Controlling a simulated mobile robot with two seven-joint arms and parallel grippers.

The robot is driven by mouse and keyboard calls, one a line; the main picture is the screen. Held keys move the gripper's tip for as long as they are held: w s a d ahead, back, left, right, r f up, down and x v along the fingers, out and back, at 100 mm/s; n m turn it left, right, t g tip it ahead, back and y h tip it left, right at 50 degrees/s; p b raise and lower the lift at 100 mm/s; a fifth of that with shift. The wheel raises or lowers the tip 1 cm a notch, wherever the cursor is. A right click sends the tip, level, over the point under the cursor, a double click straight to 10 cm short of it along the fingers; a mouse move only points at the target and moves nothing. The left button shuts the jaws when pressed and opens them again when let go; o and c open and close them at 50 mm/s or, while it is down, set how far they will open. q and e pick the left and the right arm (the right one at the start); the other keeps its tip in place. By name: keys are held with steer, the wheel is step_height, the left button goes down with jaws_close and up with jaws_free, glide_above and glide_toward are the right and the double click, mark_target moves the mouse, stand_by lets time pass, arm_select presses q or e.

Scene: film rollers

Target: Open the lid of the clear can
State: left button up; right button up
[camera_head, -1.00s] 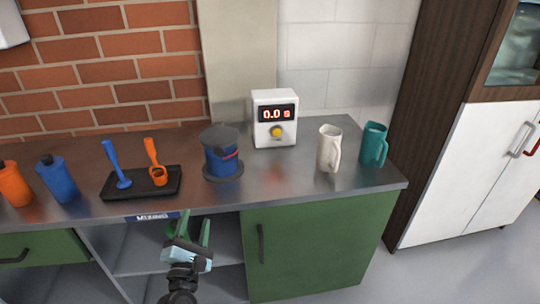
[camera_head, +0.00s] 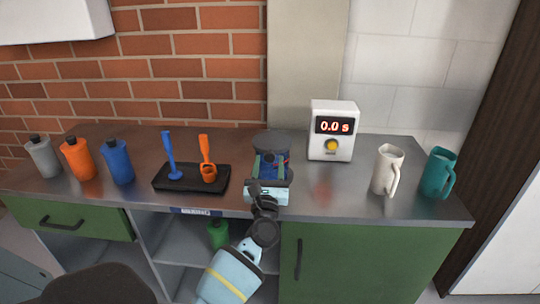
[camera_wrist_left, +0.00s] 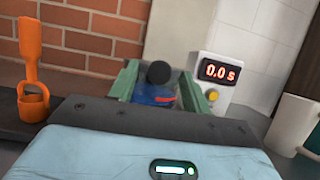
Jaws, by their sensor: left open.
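The can (camera_head: 271,146) stands on the metal counter, with blue showing in its body, a red mark on its side and a dark lid on top. In the left wrist view the can (camera_wrist_left: 152,94) sits between the green fingers, with a dark round knob (camera_wrist_left: 158,73) above it. My left gripper (camera_head: 270,168) is open in front of the can, its fingers pointing at it. The gripper body hides the can's lower part. I cannot tell whether the fingers touch it. My right gripper is not in view.
A timer box (camera_head: 333,148) stands right of the can, then a white mug (camera_head: 386,168) and a teal mug (camera_head: 437,172). A black tray (camera_head: 190,188) with blue and orange tools lies left. Several bottles stand farther left. A brick wall closes the back.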

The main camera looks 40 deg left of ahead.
mark_target(270, 158)
arm_select(q)
steer(key=shift+x, duration=1.6)
jaws_close()
